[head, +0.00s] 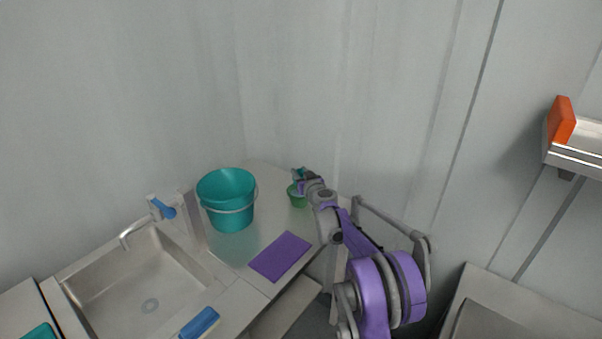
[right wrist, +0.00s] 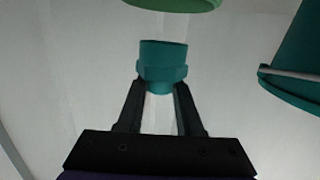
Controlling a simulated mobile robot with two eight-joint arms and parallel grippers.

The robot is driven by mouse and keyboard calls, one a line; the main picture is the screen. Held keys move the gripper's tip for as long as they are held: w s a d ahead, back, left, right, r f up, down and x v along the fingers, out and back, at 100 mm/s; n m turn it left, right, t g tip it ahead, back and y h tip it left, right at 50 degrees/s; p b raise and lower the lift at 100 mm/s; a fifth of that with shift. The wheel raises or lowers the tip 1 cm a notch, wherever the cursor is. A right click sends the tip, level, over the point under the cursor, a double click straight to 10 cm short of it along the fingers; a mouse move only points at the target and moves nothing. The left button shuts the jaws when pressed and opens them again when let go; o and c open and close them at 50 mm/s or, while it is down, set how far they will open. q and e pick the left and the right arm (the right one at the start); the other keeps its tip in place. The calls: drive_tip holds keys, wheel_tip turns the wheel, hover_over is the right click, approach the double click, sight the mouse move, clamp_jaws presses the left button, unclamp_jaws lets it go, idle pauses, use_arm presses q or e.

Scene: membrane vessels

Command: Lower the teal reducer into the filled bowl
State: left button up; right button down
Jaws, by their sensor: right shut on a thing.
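My right gripper (right wrist: 160,92) is shut on the teal reducer (right wrist: 162,58), a short stepped fitting with a wider collar, gripped at the fingertips. In the head view the small teal reducer (head: 298,172) and the right gripper (head: 301,182) are just above the green bowl (head: 297,200), at the back of the counter. The gripper partly covers the bowl, and its contents are hidden. In the right wrist view part of the bowl (right wrist: 175,4) shows at the top edge, apart from the reducer in the picture. My left gripper is not in view.
A teal bucket (head: 228,205) with a handle stands left of the bowl; its side shows in the right wrist view (right wrist: 302,62). A purple mat (head: 280,256) lies in front. A sink (head: 140,285) with a tap is at left, a blue block (head: 199,323) by it. Walls stand close behind.

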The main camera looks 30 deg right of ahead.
drive_tip(key=shift+w, duration=0.3)
drive_tip(key=shift+f+p, duration=0.5)
drive_tip(key=shift+f, duration=1.45)
drive_tip(key=shift+f, duration=1.4)
drive_tip(key=shift+c, duration=2.4)
unclamp_jaws()
